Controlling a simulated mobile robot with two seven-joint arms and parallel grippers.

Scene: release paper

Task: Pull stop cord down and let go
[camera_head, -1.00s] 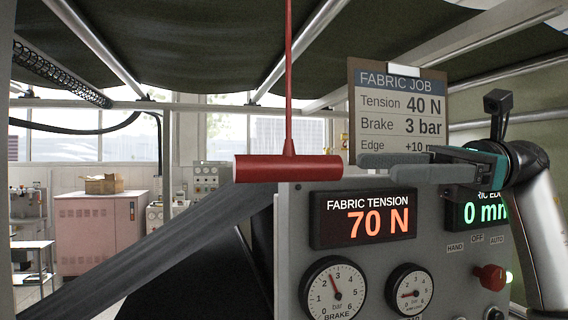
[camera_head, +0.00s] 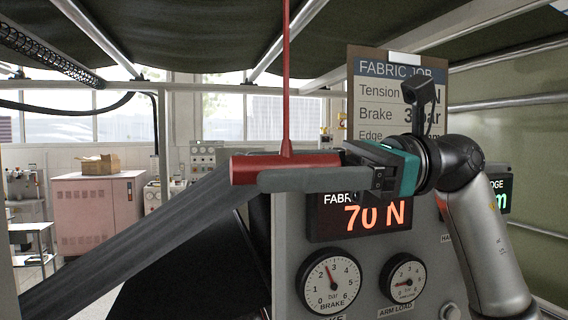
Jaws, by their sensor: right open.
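The red stop cord (camera_head: 286,80) hangs from above, straight and vertical. Its red cylindrical handle (camera_head: 262,163) hangs level at the cord's lower end. My right gripper (camera_head: 300,172) comes in from the right and is open. Its nearer grey finger lies in front of the handle's lower part and hides some of it. The other finger is mostly hidden behind the handle's right end. I cannot tell whether the fingers touch the handle. My left gripper is not in view.
A grey panel (camera_head: 290,235) with a fabric tension display (camera_head: 360,215) reading 70 N and two gauges stands below and right of the handle. A job clipboard (camera_head: 378,70) is behind my right arm. Dark fabric (camera_head: 200,30) spans overhead; a grey strip (camera_head: 130,240) slants down left.

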